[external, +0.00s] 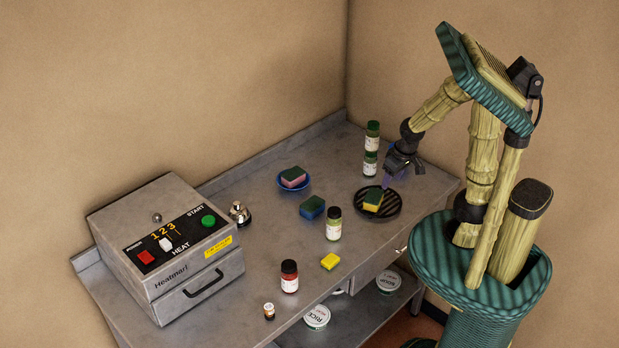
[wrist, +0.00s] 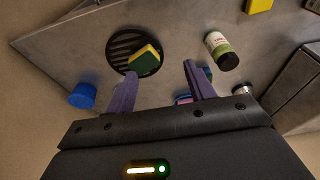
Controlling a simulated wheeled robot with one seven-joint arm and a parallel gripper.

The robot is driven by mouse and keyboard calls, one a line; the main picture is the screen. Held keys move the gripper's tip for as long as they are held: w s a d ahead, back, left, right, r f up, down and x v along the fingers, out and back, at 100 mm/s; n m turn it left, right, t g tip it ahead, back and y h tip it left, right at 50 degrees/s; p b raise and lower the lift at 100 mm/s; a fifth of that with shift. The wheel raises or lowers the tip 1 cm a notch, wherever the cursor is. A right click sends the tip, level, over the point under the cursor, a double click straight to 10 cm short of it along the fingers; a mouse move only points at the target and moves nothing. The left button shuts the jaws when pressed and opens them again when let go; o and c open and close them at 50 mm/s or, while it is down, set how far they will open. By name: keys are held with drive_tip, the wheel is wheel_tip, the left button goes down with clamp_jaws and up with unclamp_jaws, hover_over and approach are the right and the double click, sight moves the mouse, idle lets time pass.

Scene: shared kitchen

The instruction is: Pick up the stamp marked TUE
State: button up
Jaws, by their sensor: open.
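I cannot read TUE on anything in either view, so I cannot tell which thing is the stamp. A small white piece with a brown top (external: 269,311) stands near the front edge of the counter in the external view; its marking is too small to read. My gripper (external: 388,181) is over the far right of the counter, near the round black rack, well away from that small piece. In the wrist view my gripper (wrist: 159,70) has its two purple fingers apart, with nothing held. A yellow and green sponge (wrist: 145,60) shows beyond them on the rack.
The Heatmart box (external: 165,245) stands at left, beside a metal bell (external: 239,212). Stacked jars (external: 371,150) are close to my gripper. A blue round thing (wrist: 82,96) is at left.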

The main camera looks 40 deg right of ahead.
drive_tip(key=w+a+n+b, duration=0.1)
drive_tip(key=w+a, duration=0.3)
drive_tip(key=a, duration=0.4)
drive_tip(key=w+a+n+g+b, duration=0.1)
drive_tip(key=w+a, duration=0.3)
drive_tip(key=a, duration=0.3)
drive_tip(key=w+a+n+b, duration=0.1)
drive_tip(key=w+a, duration=0.4)
drive_tip(key=a, duration=0.3)
drive_tip(key=n+g+b, duration=0.2)
drive_tip(key=n+b, duration=0.1)
drive_tip(key=n, duration=0.1)
hover_over(270, 306)
wheel_tip(270, 306, down, 3)
drive_tip(key=shift+a+r, duration=0.1)
wheel_tip(270, 306, down, 12)
drive_tip(key=p, duration=0.2)
drive_tip(key=shift+p, duration=0.4)
